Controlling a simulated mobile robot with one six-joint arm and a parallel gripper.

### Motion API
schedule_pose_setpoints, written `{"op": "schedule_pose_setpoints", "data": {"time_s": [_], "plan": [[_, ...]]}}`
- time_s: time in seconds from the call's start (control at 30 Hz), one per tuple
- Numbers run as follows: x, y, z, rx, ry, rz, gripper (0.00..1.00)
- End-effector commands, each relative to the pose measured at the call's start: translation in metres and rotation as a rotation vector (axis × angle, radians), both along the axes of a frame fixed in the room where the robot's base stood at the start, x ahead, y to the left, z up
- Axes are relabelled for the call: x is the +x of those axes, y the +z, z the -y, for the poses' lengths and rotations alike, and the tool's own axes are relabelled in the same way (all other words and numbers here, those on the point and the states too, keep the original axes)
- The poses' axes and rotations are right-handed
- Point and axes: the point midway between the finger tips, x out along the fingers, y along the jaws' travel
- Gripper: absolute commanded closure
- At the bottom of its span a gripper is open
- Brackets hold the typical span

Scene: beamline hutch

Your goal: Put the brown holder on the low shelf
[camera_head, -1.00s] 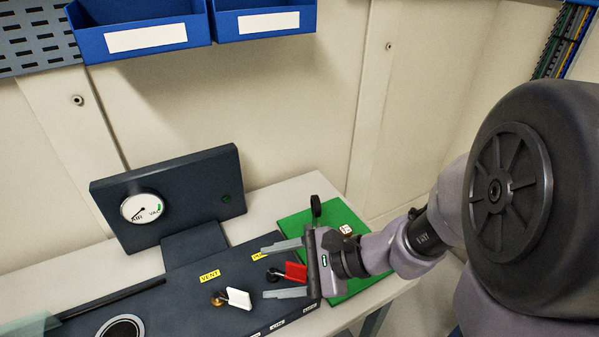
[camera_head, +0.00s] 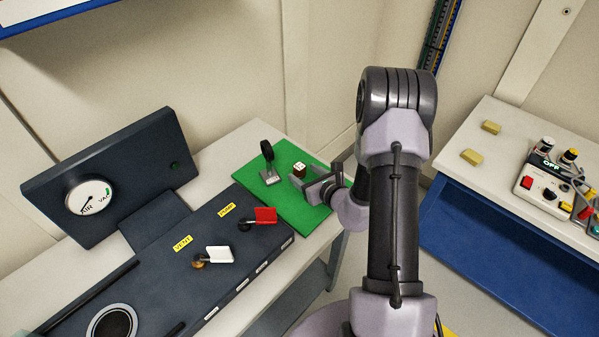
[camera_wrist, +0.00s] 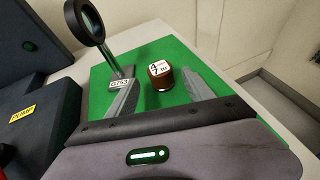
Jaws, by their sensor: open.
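The brown holder (camera_head: 299,171) is a small brown cylinder with a white, marked top. It stands upright on the green mat (camera_head: 311,219) at the end of the bench. In the wrist view the holder (camera_wrist: 160,77) sits ahead of and between my two fingers, with green showing on both sides. My gripper (camera_head: 312,181) is open and empty, low over the mat and just right of the holder; its fingers also show in the wrist view (camera_wrist: 162,88). A low shelf (camera_head: 312,291) shows partly under the bench, below the mat's end.
A black ring on a stand (camera_head: 268,162) is left of the holder, close to my left finger in the wrist view. A second table (camera_head: 481,189) stands right.

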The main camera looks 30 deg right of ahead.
Motion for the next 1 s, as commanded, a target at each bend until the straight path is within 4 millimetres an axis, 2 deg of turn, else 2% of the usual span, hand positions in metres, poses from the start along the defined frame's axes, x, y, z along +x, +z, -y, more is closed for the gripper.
{"op": "schedule_pose_setpoints", "data": {"time_s": [0.1,0.2,0.47,0.77,1.0], "plan": [[0.025,-0.007,0.001,-0.003,0.003,0.003,0.39],[0.039,-0.013,-0.001,-0.001,0.004,0.001,0.39],[0.043,-0.012,0.0,0.0,0.001,0.001,0.41],[0.042,-0.012,0.0,0.0,0.001,0.001,1.0],[0.042,-0.012,0.0,0.0,0.001,0.001,1.0]]}}
